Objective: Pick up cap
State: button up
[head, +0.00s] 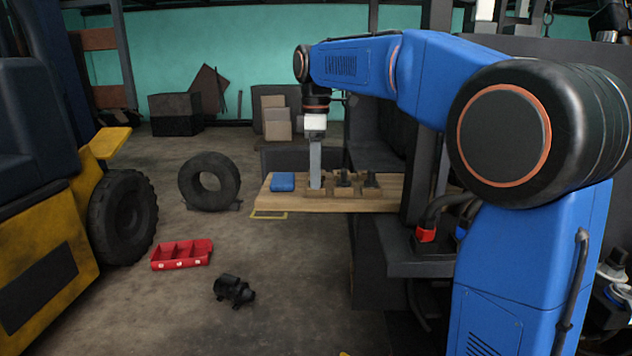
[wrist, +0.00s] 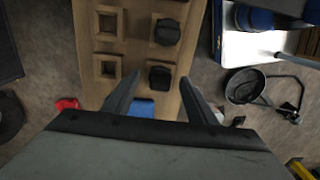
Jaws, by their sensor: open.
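Two black pieces that look like caps sit in square wooden holders on a wooden board (wrist: 135,50). In the wrist view the nearer cap (wrist: 160,77) lies between the lines of my fingers, and the farther cap (wrist: 167,32) is beyond it. In the head view dark pieces show on the board (head: 343,178) (head: 371,180), just right of my gripper (head: 315,184). My gripper (wrist: 160,79) is open, pointing down, with nothing seen between its fingers. I cannot tell how far the fingertips are above the nearer cap.
Empty square holders (wrist: 106,66) stand left of the caps in the wrist view. A blue object (head: 283,181) lies at the board's left end. A red tray (head: 181,254), a black part (head: 234,290) and a tyre (head: 209,181) are on the floor. A yellow forklift (head: 45,270) stands left.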

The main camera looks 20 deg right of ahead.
grip_shut()
notch_tip(320, 180, up, 10)
jog(key=shift+f, duration=0.15)
dwell(0.6)
